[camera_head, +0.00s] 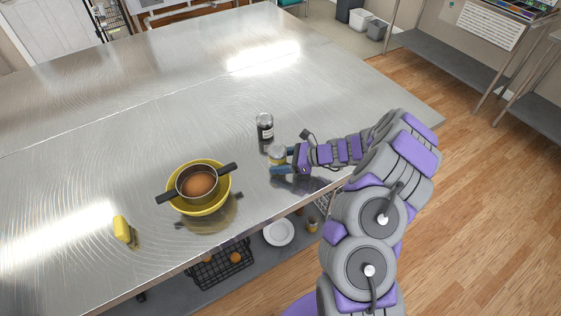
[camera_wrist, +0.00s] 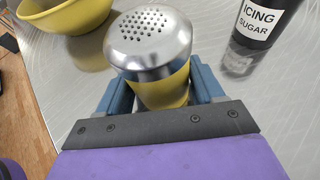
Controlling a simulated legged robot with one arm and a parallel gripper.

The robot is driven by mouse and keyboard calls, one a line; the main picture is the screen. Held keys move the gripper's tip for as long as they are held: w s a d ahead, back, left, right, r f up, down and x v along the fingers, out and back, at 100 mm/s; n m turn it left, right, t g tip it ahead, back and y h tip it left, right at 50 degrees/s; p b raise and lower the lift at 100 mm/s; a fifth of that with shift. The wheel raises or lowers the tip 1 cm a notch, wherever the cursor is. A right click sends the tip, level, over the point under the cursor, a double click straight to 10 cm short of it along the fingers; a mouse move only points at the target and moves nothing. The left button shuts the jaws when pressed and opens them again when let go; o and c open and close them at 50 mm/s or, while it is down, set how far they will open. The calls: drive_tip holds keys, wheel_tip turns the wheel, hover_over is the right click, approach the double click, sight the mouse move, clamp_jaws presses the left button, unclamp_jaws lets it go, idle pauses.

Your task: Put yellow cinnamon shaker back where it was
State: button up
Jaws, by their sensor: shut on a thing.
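The yellow shaker (camera_head: 277,155) with a domed, perforated metal lid is between the blue fingers of my gripper (camera_head: 283,165), near the right edge of the steel table. In the wrist view the shaker (camera_wrist: 150,50) stands roughly upright, its yellow body clasped by the fingers (camera_wrist: 162,88) on both sides. Its label is not visible, and its lower part is hidden by my gripper. I cannot tell whether its base touches the table.
A yellow bowl (camera_head: 223,203) left of my gripper holds a dark-handled pot (camera_head: 198,184) with brown contents. A small yellow object (camera_head: 121,228) lies further left. The steel table (camera_head: 120,110) is clear behind them. A lower shelf holds a white plate (camera_head: 278,233) and a black basket (camera_head: 220,266).

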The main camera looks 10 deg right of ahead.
drive_tip(key=shift+a, duration=0.3)
drive_tip(key=o, duration=0.9)
drive_tip(key=shift+a, duration=0.25)
drive_tip(key=shift+o, duration=1)
drive_tip(key=shift+d+r, duration=0.1)
drive_tip(key=shift+d, duration=0.45)
drive_tip(key=p+v, duration=0.2)
drive_tip(key=v, duration=0.9)
drive_tip(key=shift+s+d+r, duration=0.1)
drive_tip(key=shift+r, duration=0.4)
drive_tip(key=s+a+r+n+g+h, duration=0.1)
drive_tip(key=s+a+r+n+g, duration=0.2)
drive_tip(key=s+a+r+n, duration=0.25)
drive_tip(key=s+a+r+n+g, duration=0.3)
drive_tip(key=a+r+n, duration=0.2)
drive_tip(key=a+r, duration=0.3)
drive_tip(key=s+a+r+n+g+h, duration=0.25)
drive_tip(key=s+a+n+h, duration=0.2)
drive_tip(key=s, duration=0.65)
drive_tip(key=s+d+r+n+h, duration=0.1)
drive_tip(key=s+d+n+h, duration=0.2)
drive_tip(key=s, duration=0.6)
drive_tip(key=s+d+r+n+t+h, duration=0.1)
drive_tip(key=s+d+n+h, duration=0.3)
drive_tip(key=s, duration=0.5)
drive_tip(key=shift+s+n, duration=0.25)
drive_tip(key=shift+n, duration=0.05)
